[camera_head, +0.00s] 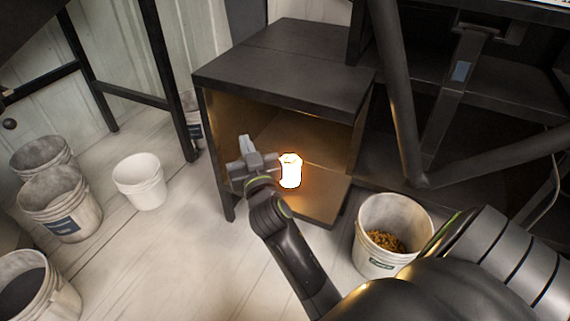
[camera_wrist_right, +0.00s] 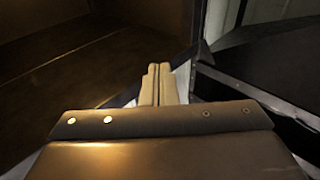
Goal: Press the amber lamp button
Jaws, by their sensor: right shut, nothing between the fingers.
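A glowing amber lamp (camera_head: 290,171) stands inside the open front of a dark cabinet (camera_head: 290,80), lighting its inner walls and floor orange. My right gripper (camera_head: 244,143) is at the cabinet's opening, just left of the lamp in the head view, and appears apart from it. In the right wrist view its two fingers (camera_wrist_right: 158,84) lie together with nothing between them. The lamp does not show in the wrist view, and I cannot make out a separate button on it. My left gripper is not in view.
A white bucket with grain (camera_head: 392,238) stands right of the cabinet. A white bucket (camera_head: 140,181) and several grey buckets (camera_head: 60,203) stand on the left. A dark metal frame (camera_head: 400,100) rises at the right. Pale floor (camera_head: 190,250) is clear left of my arm.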

